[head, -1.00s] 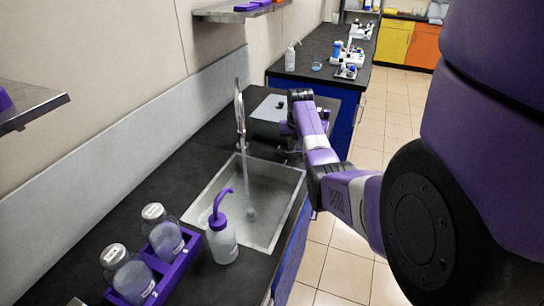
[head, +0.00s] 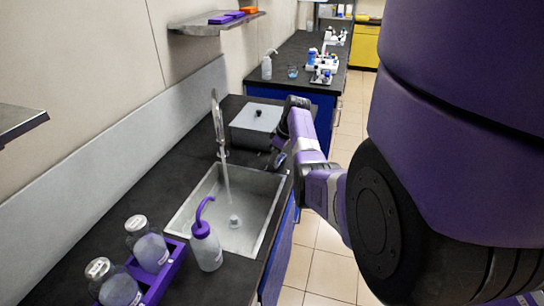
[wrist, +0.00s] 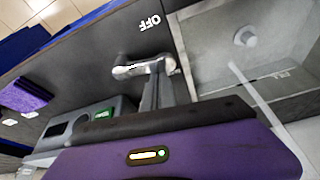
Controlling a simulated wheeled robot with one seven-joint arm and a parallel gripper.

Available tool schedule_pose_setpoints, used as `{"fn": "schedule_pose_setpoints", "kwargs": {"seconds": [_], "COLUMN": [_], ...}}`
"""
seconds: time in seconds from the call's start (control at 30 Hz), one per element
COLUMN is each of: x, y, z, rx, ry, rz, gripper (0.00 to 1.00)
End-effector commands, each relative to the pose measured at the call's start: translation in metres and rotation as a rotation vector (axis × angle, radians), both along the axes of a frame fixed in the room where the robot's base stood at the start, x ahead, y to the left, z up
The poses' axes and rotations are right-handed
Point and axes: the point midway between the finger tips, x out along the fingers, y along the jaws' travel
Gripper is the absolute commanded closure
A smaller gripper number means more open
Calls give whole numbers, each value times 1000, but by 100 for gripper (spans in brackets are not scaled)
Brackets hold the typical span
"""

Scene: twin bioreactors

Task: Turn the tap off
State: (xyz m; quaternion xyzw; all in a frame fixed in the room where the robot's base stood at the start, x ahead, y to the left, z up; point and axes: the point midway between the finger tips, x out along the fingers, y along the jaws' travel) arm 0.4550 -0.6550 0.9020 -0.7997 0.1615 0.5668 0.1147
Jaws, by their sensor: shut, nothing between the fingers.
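The tap (head: 218,125) is a tall silver spout at the back edge of the sink (head: 183,212), and water runs from it into the basin. In the wrist view the water shows as a pale streak (wrist: 245,88), and the drain (wrist: 245,37) shows too. A silver lever (wrist: 130,70) lies on the dark counter below a white "OFF" label (wrist: 150,23). My gripper (wrist: 158,72) is shut and empty, its fingertips at the lever; I cannot tell whether they touch. In the head view my gripper (head: 278,160) is low by the sink's far right corner, partly hidden.
A purple-topped wash bottle (head: 206,248) and a purple rack (head: 176,262) with two bottles stand at the near side. Shelves project from the wall.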

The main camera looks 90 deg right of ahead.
Motion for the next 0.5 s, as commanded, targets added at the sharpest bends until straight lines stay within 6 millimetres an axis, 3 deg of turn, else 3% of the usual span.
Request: {"fn": "schedule_pose_setpoints", "kwargs": {"seconds": [0.1,0.5], "x": [-4,-8], "y": [2,6], "z": [0,0], "rx": [1,1], "ry": [1,1], "rz": [68,63], "gripper": [100,100]}}
